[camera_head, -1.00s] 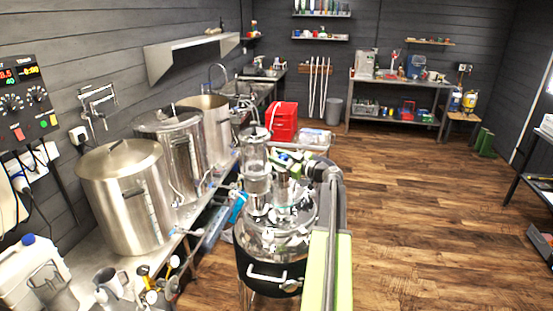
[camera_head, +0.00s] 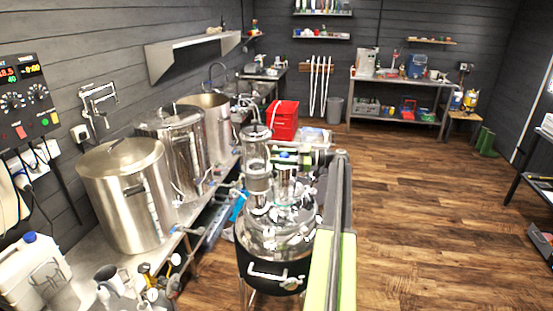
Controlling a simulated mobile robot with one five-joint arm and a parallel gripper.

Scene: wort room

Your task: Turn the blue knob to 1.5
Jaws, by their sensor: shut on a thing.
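The blue knob (camera_head: 284,155) shows as a small blue spot on top of the glass and steel fittings above the steel vessel (camera_head: 275,240). My gripper (camera_head: 287,160), with green and dark parts, is at the knob and shut on it. The jaws cover most of the knob. Its scale and pointer are too small or hidden, so I cannot read its setting.
A clear glass cylinder (camera_head: 257,160) stands just left of my gripper. Large steel pots (camera_head: 125,195) line the left bench, with a blue filter (camera_head: 238,206) at its edge. A red box (camera_head: 284,120) is behind. The wooden floor (camera_head: 420,200) at right is clear.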

